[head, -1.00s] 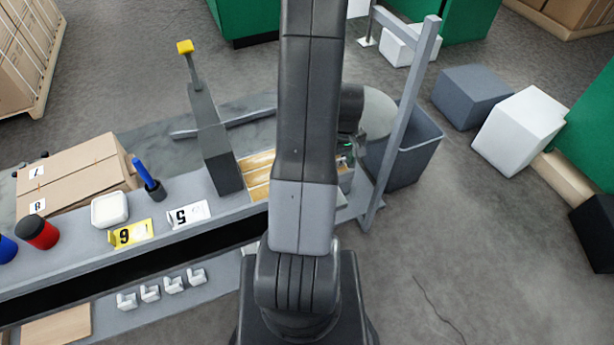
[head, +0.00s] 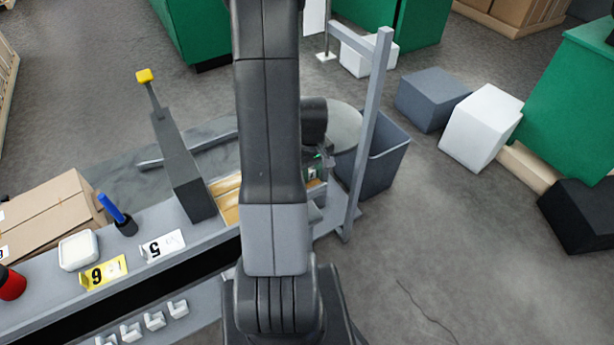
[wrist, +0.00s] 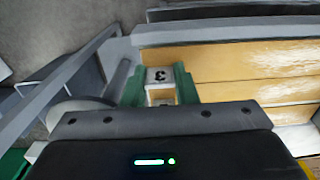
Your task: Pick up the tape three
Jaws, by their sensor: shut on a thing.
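The tape three (wrist: 160,75) shows in the wrist view as a small pale block with a black 3 on its face and a tan part below. My gripper (wrist: 159,88) has its green fingers on both sides of it, shut on it. Whether it touches the surface underneath I cannot tell. In the head view my arm covers most of this spot, and only a small bit of the gripper area shows beside the arm.
Wooden slats (wrist: 250,62) lie right of the gripper. A grey post frame (head: 367,130) and a grey bin (head: 385,160) stand at the bench's right end. On the bench are a tag 5 (head: 162,246), a yellow tag 6 (head: 103,272) and a white tub (head: 78,251).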

